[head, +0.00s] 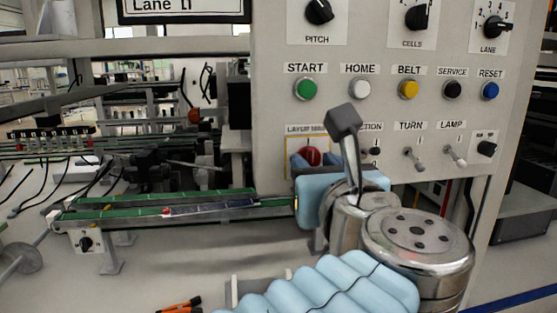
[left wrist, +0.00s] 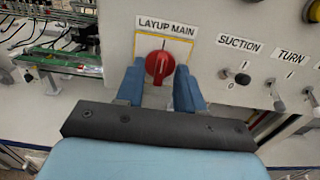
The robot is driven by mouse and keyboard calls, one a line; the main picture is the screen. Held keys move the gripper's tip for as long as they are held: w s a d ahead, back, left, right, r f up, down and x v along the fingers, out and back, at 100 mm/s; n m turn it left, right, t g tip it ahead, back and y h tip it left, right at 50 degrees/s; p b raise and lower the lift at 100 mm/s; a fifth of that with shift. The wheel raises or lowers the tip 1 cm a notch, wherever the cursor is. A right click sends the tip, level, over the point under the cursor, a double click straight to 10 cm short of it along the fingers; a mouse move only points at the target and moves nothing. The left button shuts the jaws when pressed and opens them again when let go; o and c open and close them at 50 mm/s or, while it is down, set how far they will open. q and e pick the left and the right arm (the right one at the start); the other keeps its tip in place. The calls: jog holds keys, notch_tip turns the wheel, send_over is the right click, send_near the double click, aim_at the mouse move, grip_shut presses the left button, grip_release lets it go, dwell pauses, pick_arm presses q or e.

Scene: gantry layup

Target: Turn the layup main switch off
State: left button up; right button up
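The layup main switch is a red rotary knob (left wrist: 158,64) on a yellow-edged plate under the label LAYUP MAIN. In the head view the knob (head: 310,156) is partly covered by my gripper, and its label is partly hidden. In the left wrist view its grip ridge stands roughly upright, slightly tilted. My left gripper (left wrist: 160,68) is open, with one blue fingertip on each side of the knob and a small gap showing on both sides. Its light blue body (head: 320,196) is in front of the panel. My right gripper is not in view.
The suction toggle (left wrist: 240,78) and turn toggle (left wrist: 272,88) sit right of the switch. Above are the green START button (head: 306,89) and other buttons. A green conveyor rail (head: 160,207) lies left of the panel. Orange-handled pliers (head: 180,306) lie on the bench.

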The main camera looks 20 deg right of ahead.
pick_arm(q)
jog(key=shift+w, duration=0.1)
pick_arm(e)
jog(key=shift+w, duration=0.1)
pick_arm(q)
grip_shut()
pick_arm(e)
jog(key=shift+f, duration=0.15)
pick_arm(q)
jog(key=shift+f+n+b, duration=0.2)
jog(key=shift+n+b, duration=4.1)
jog(key=shift+n, duration=4.7)
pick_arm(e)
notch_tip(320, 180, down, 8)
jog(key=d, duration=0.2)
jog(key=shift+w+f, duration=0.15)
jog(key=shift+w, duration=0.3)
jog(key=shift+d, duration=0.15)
